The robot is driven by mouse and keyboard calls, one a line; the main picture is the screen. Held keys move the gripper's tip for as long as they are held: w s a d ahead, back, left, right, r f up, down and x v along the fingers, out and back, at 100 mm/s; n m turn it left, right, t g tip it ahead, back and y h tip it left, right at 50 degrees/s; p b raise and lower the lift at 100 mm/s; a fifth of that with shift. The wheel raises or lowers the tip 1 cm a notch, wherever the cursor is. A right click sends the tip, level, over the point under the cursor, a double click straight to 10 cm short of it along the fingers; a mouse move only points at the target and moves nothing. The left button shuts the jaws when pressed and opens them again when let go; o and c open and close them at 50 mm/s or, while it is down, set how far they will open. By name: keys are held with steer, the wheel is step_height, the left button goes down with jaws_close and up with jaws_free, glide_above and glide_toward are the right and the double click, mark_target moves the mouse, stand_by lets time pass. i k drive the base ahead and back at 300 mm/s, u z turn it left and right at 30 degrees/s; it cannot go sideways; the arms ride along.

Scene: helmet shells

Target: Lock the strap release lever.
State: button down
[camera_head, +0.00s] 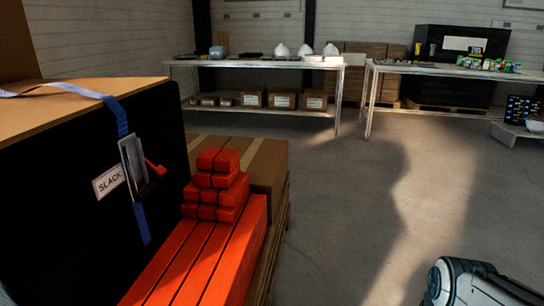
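The strap release lever (155,167) is a small red handle on a grey metal buckle plate (132,166). The plate sits on a blue strap (122,116) that runs over the top edge and down the dark side of a large crate (60,190) at the left. The red handle sticks out to the right of the plate and slants downward. A white label (108,182) reading SLACK is beside the buckle. Part of my white and black arm (470,284) shows at the bottom right, far from the lever. My gripper's fingers cannot be made out.
Orange-red blocks and long beams (215,245) lie beside the crate, in front of a cardboard box (262,168). Two tables stand at the back, the left one (255,62) with white helmet shells (282,50). The grey floor (340,220) in the middle is clear.

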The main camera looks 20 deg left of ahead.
mark_target(160, 170)
steer(key=z, duration=0.3)
steer(key=i, duration=1.95)
steer(key=u, duration=2.85)
